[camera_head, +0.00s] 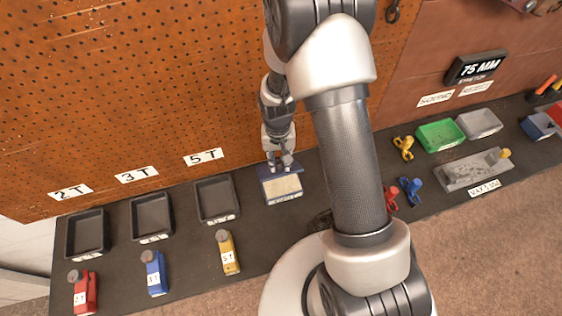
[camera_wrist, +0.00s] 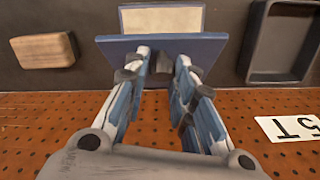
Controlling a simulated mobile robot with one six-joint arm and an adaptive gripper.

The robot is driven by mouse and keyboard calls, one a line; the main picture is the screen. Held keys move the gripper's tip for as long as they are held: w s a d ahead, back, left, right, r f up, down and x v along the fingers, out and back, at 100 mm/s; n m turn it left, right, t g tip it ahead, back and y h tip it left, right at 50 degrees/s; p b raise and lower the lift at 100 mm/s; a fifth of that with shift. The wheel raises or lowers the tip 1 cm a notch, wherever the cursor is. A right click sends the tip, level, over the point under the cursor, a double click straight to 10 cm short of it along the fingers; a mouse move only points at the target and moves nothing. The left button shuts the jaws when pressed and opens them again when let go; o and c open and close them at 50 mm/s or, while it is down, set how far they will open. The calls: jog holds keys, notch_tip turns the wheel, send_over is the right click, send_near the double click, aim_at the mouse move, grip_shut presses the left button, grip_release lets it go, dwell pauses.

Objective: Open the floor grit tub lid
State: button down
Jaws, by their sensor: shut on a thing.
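The grit tub (camera_head: 283,200) is a small box with a pale label on its front, standing on the dark bench mat. Its blue lid (camera_head: 266,171) is at the tub's back edge, and pale beige grit (camera_head: 283,187) shows in front of it. The lid also shows in the wrist view (camera_wrist: 115,46), with the beige grit (camera_wrist: 160,18) beyond it. My gripper (camera_head: 281,164) is at the lid, shut on its dark handle (camera_wrist: 163,62). The fingers (camera_wrist: 163,75) hide most of the handle. I cannot tell the lid's exact angle.
A brown block (camera_wrist: 44,50) lies beside the tub. A pegboard (camera_head: 130,90) rises behind. Green (camera_head: 440,135) and grey bins are at right.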

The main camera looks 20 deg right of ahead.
jog(key=shift+w+a+t, duration=0.1)
jog(key=shift+w+t, duration=0.2)
jog(key=shift+w, duration=0.3)
jog(key=c, duration=1.7)
grip_release()
jog(key=shift+o, duration=1.3)
jog(key=shift+w+a+f, duration=0.1)
jog(key=shift+w, duration=0.1)
jog(key=shift+o, duration=0.4)
jog(key=shift+s, duration=0.2)
